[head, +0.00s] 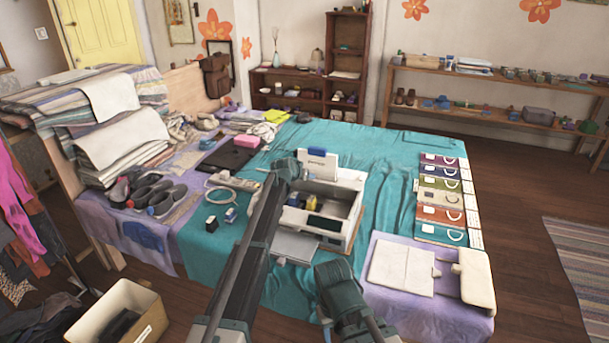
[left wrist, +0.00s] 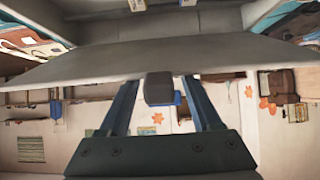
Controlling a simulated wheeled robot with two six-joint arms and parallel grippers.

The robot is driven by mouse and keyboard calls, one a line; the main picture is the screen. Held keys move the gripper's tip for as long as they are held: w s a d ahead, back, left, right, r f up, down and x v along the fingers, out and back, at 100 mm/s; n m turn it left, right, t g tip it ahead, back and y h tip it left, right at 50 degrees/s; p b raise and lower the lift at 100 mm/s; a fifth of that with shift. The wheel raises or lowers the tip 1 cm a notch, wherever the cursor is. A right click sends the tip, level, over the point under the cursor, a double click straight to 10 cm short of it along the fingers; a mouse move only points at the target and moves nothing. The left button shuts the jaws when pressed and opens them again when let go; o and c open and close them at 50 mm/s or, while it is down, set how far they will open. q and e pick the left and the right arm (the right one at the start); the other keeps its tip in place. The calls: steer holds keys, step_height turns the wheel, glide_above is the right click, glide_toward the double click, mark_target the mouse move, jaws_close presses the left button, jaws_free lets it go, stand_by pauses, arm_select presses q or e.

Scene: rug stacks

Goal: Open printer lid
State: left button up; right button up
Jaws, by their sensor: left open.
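The white printer (head: 356,188) stands on the teal cloth near the middle of the head view. Its top is open, showing a grey hollow with yellow and blue parts (head: 312,203) inside. An upright white panel with a blue label (head: 317,163) stands at its back. My left gripper (head: 288,166) is at the printer's back left. In the left wrist view, its two fingers are apart (left wrist: 158,86), and a broad grey panel (left wrist: 160,58) crosses in front of them. I cannot tell whether they touch it. My right gripper cannot be seen; only my right arm shows.
A grey sheet (head: 297,247) lies at the printer's front. Small boxes (head: 230,215) and a cable coil (head: 222,195) lie to the left. Colored packs (head: 440,198) and a white folder (head: 402,268) lie to the right. Teal cloth behind the printer is mostly clear.

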arm_select(q)
steer(key=p+v, duration=0.7)
steer(key=v, duration=0.5)
steer(key=shift+s+r, duration=0.25)
steer(key=shift+s, duration=0.1)
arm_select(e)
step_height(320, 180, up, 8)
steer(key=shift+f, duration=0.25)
arm_select(q)
steer(key=shift+a, duration=0.1)
steer(key=shift+c, duration=0.2)
